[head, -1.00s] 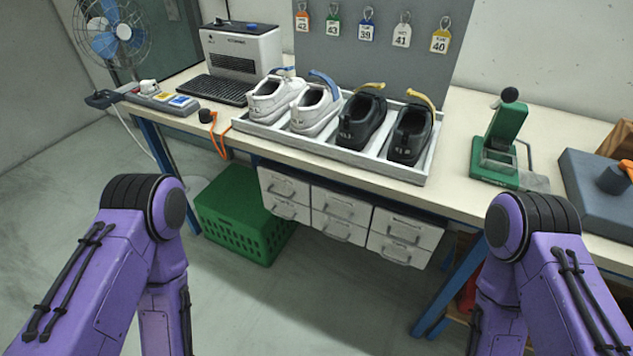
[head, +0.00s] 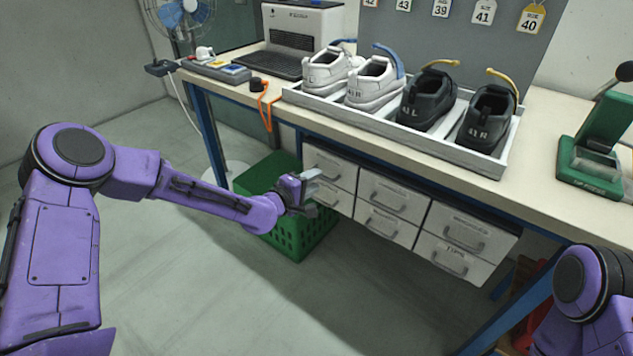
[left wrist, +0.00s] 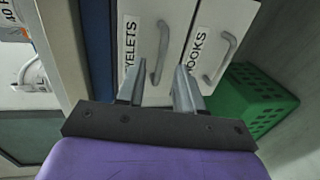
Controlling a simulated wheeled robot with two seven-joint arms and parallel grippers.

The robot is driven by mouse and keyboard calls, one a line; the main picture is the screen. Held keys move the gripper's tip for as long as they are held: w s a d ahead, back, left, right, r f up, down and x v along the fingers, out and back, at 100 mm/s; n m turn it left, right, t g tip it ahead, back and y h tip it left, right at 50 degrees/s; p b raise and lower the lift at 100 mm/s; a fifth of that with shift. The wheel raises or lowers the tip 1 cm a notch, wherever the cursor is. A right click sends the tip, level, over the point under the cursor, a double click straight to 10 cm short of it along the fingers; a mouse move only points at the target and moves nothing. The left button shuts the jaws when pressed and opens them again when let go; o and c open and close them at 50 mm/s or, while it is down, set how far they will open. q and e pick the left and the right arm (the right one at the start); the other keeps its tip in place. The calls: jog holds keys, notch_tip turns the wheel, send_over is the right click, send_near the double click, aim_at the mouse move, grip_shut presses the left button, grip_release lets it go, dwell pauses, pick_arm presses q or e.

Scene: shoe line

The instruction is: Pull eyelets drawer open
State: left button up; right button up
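The eyelets drawer (head: 342,171) is the upper left one of the white drawers under the bench, and it looks shut. Its label and grey bar handle (left wrist: 160,54) show in the left wrist view, where the drawer front (left wrist: 171,20) is seen turned on its side. My left gripper (head: 313,182) is in front of this drawer and hides part of it in the head view. In the left wrist view its two fingers (left wrist: 159,68) are apart, with the handle ahead between them; I cannot tell whether they touch it. My right gripper is out of view.
The hooks drawer (left wrist: 224,38) is just below the eyelets drawer, with more drawers (head: 396,196) to the right. A green crate (head: 290,238) stands on the floor under my left gripper. The shoe tray (head: 400,132) sits on the bench above. The floor in front is clear.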

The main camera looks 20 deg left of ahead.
pick_arm(q)
jog(key=shift+x, duration=1.2)
grip_shut()
dwell(0.5)
